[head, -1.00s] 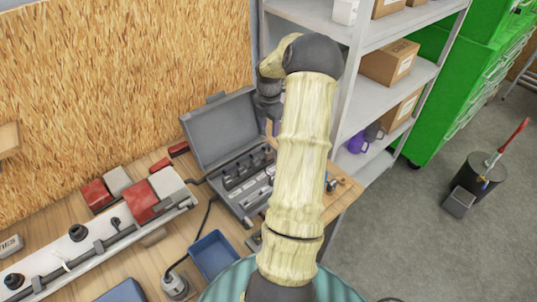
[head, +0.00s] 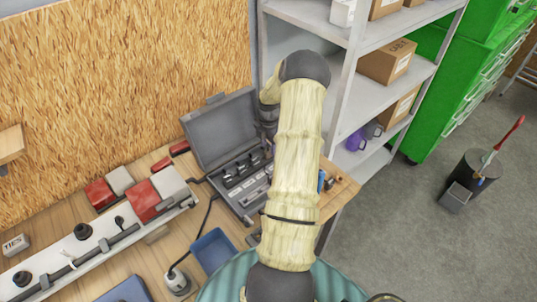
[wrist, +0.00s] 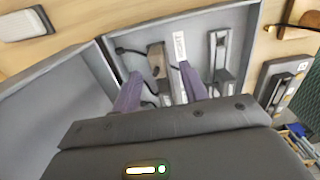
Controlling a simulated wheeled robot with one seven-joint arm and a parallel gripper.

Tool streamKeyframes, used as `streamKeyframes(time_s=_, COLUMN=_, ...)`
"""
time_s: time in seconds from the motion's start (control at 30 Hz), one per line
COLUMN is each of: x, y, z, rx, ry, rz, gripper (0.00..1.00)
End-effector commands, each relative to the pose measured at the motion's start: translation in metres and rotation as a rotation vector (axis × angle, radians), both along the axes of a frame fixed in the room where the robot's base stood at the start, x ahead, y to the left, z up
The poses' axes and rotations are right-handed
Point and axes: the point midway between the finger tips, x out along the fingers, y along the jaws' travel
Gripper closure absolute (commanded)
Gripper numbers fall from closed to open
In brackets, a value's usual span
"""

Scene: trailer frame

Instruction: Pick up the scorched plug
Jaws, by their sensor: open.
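In the wrist view a small brown-and-grey block (wrist: 156,62), with a dark cable beside it, lies in the open grey case (wrist: 228,18). It may be the scorched plug, but I cannot tell for sure. My gripper (wrist: 160,72) is open, its two purple fingers apart and pointing into the case. The block and a white-labelled strip (wrist: 180,46) show between the fingertips. I cannot tell whether the fingers touch anything. In the head view my arm hides the gripper and part of the case (head: 222,128).
A blue tray (head: 213,250) and a grey round fitting with a cable (head: 177,282) are left of my arm. A white rail with red and grey blocks (head: 145,200) lies further left. Metal shelving (head: 345,75) stands close on the right.

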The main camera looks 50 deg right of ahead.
Motion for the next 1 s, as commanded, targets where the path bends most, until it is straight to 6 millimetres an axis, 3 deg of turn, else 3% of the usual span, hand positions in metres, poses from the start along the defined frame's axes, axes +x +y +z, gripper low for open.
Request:
streamKeyframes(time_s=0.4, x=0.003, y=0.0, z=-0.044, rx=0.001, ry=0.002, rz=0.001, gripper=0.56)
streamKeyframes(time_s=0.97, x=-0.002, y=-0.005, z=-0.047, rx=0.0, ry=0.001, rz=-0.01, gripper=0.56)
streamKeyframes(time_s=1.0, x=-0.001, y=-0.005, z=-0.047, rx=0.0, ry=0.001, rz=-0.008, gripper=0.62)
